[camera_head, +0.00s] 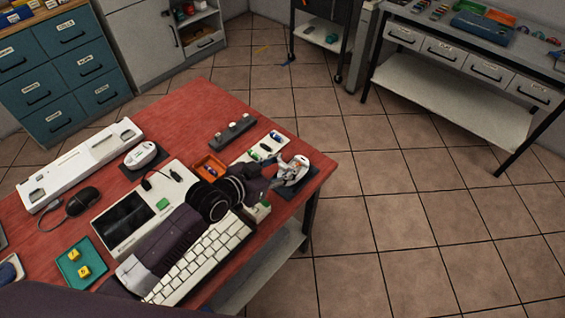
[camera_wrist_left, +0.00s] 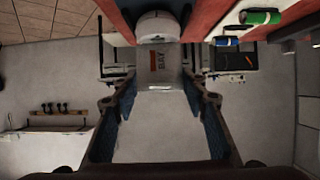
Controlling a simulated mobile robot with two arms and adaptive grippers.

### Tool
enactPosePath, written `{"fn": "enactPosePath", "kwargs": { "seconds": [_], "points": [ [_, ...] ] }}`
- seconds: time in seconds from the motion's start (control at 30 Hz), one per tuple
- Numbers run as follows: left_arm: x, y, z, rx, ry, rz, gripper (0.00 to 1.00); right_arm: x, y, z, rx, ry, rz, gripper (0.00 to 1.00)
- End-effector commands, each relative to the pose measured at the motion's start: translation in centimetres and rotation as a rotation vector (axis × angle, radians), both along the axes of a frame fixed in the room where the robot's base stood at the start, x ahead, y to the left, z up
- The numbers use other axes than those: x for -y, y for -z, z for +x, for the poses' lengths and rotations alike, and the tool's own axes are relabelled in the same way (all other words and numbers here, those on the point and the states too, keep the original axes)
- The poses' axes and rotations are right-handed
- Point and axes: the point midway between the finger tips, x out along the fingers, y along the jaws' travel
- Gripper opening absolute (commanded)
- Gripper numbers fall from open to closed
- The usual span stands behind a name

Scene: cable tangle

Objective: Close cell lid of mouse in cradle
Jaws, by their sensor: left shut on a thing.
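The cradle (camera_head: 312,184) is a dark pad at the right edge of the red table. A pale mouse (camera_head: 297,172) sits on it, partly hidden by my left gripper (camera_head: 281,170). In the left wrist view the mouse (camera_wrist_left: 158,28) is white and rounded at the top. A pale piece with an orange mark and dark lettering (camera_wrist_left: 161,65) lies below that, between my fingertips. My left gripper is shut on part of the mouse. I cannot tell whether that part is the cell lid or the body, nor the lid's angle. My right gripper is not in view.
A white tray (camera_head: 248,159) with green and blue cells lies beside the cradle. A keyboard (camera_head: 215,250) lies below my left arm. An orange bin (camera_head: 211,159), a dark rail (camera_head: 232,131) and another white mouse (camera_head: 140,155) are behind. Open floor lies right of the table.

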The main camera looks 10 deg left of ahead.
Motion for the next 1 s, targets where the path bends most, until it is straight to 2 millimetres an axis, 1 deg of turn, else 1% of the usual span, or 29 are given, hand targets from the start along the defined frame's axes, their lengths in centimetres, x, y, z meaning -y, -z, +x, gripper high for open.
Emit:
{"fn": "enactPosePath", "kwargs": {
  "seconds": [0.03,0.3,0.5,0.7,1.0],
  "points": [
    [0.1,-0.9,0.2,-0.015,0.000,0.011,0.16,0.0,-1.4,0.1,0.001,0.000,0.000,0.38],
    [0.6,-1.3,0.9,-0.131,0.001,0.097,0.16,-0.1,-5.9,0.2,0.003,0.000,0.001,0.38],
    [1.0,-1.2,1.5,-0.228,0.000,0.166,0.16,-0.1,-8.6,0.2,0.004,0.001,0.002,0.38],
    [1.5,-1.0,2.0,-0.320,0.001,0.235,0.16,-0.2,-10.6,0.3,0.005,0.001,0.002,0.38],
    [1.9,-0.5,2.6,-0.425,0.000,0.310,0.16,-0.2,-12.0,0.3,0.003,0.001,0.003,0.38]
  ]
}}
